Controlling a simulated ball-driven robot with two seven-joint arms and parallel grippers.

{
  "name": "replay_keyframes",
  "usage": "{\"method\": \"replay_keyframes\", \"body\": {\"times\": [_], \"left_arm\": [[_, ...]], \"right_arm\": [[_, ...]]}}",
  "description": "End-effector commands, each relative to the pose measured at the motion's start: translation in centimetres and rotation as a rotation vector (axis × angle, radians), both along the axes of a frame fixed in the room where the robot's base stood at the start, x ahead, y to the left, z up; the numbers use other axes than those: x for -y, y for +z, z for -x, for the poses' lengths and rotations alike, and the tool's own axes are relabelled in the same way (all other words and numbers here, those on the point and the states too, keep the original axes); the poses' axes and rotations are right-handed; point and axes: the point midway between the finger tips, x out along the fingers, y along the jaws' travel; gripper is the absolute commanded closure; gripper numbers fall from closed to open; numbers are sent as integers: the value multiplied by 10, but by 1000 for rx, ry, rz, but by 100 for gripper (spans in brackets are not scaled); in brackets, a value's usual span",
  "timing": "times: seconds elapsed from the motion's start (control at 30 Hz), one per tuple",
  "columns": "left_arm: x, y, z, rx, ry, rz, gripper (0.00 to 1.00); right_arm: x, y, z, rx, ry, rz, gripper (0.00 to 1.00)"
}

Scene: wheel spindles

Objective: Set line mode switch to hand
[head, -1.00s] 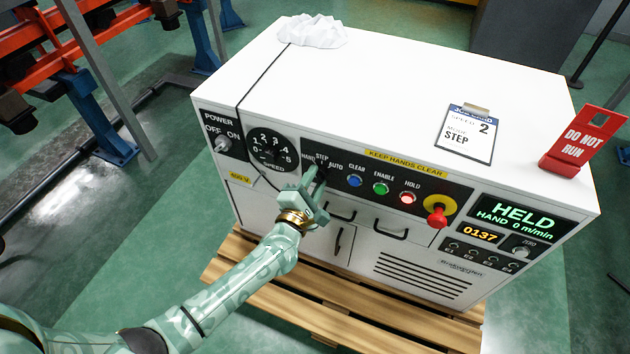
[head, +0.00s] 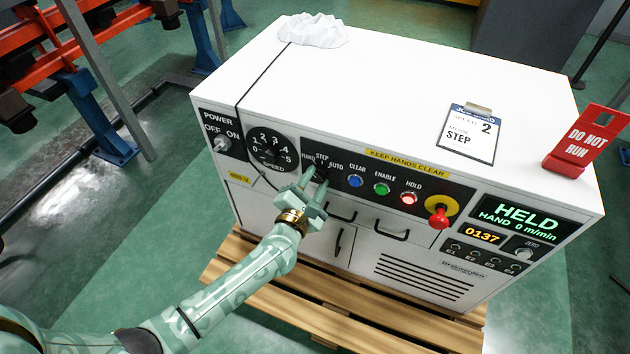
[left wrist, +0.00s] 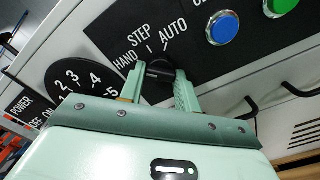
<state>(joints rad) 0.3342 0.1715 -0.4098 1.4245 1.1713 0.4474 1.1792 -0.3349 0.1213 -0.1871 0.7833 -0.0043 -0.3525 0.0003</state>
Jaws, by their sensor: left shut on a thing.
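The line mode switch is a small black knob (left wrist: 158,68) below the labels HAND, STEP and AUTO on the cabinet's black panel. My left gripper (left wrist: 160,75) is shut on this knob, with one finger on each side of it. In the head view my left gripper (head: 315,180) reaches the panel from the lower left and hides most of the switch. The knob's pointer direction is hard to make out. The display (head: 513,217) reads HELD, HAND, 0 m/min. My right gripper is not in view.
The speed dial (head: 270,148) is left of the switch. Blue (head: 355,181), green (head: 382,188) and lit red (head: 408,198) buttons and a red stop knob (head: 438,215) are to the right. A card (head: 469,133) on top reads speed 2, mode STEP. Drawer handles lie below.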

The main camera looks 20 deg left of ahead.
Motion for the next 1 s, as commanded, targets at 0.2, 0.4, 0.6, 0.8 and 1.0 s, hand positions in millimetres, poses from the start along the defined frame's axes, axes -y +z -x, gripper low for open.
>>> {"method": "replay_keyframes", "body": {"times": [0.2,0.4,0.6,0.8,1.0], "left_arm": [[0,-3,1,-5,-1,2,46],[0,-1,1,-3,0,1,46],[0,0,12,-2,-1,-1,46],[-2,3,59,-2,-2,-1,46],[-4,2,114,-4,-2,0,46]], "right_arm": [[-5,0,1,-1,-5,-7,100],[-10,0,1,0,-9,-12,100],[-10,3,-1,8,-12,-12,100],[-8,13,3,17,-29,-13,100],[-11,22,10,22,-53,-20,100]]}}
